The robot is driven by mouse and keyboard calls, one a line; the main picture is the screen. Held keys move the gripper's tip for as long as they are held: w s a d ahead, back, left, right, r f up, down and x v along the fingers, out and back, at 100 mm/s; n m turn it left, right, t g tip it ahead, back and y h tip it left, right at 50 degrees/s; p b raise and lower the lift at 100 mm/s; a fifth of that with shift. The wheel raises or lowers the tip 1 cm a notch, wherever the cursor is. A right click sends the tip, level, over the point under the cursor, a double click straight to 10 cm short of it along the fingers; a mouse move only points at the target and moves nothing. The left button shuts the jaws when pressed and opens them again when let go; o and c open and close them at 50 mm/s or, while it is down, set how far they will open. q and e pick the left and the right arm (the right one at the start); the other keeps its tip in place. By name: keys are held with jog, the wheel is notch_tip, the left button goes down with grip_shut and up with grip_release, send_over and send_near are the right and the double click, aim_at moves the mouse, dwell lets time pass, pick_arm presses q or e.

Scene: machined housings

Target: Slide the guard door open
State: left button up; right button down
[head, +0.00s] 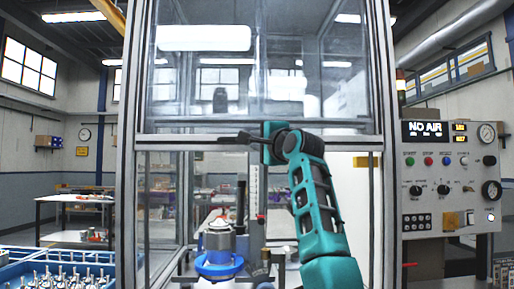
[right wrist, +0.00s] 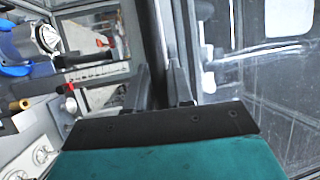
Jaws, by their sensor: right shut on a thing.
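The guard door (head: 205,65) is a clear, reflective panel in a grey metal frame, filling the upper part of the enclosure in the head view. It also shows at the right of the right wrist view (right wrist: 270,80). My right gripper (head: 232,138) is at the door's lower crossbar. In the right wrist view its two fingers (right wrist: 162,85) are shut on a dark bar (right wrist: 154,45), the door handle. The fingers and arm hide part of the handle. Below the crossbar the inside of the enclosure shows clearly. My left gripper is not in view.
Inside the enclosure stands a fixture with a blue ring and silver part (head: 219,250). A control panel (head: 449,175) reading "NO AIR" stands right. A blue crate (head: 20,268) of metal parts is at lower left. Upright frame posts (head: 128,150) flank the opening.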

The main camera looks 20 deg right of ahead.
jog(key=c, duration=1.1)
grip_release()
jog(key=shift+s, duration=0.1)
jog(key=b+v, duration=0.3)
jog(key=v, duration=0.9)
jog(key=shift+s, duration=0.35)
jog(key=shift+f, duration=0.15)
